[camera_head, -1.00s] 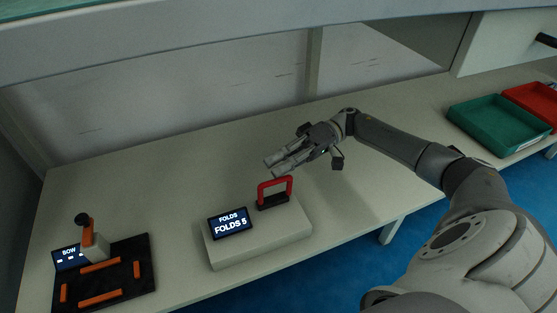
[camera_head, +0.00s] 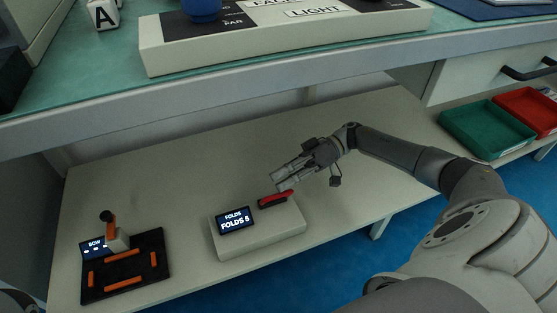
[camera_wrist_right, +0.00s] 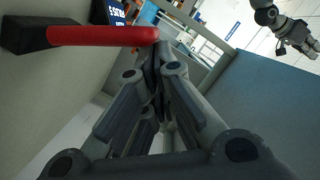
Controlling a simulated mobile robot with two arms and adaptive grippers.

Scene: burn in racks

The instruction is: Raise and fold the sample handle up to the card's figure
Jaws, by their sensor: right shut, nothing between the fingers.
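The red sample handle (camera_head: 274,200) lies low, folded down over its black mount on a pale box (camera_head: 262,236). The card (camera_head: 235,220) on the same box reads "FOLDS" and "FOLDS 5". My right gripper (camera_head: 279,184) is shut and empty, its fingertips just above and behind the handle. In the right wrist view, the handle (camera_wrist_right: 100,35) runs across the upper left, its end close to the fingertips (camera_wrist_right: 158,55); I cannot tell if they touch. My left gripper (camera_wrist_right: 290,32) seems to show small at the upper right of that view, its jaws unclear.
A black board (camera_head: 125,278) with orange bars and an upright lever stands at the left, beside a "BOW" screen (camera_head: 95,247). Green (camera_head: 487,130) and red (camera_head: 527,108) trays sit at the right. The tabletop right of the box is clear.

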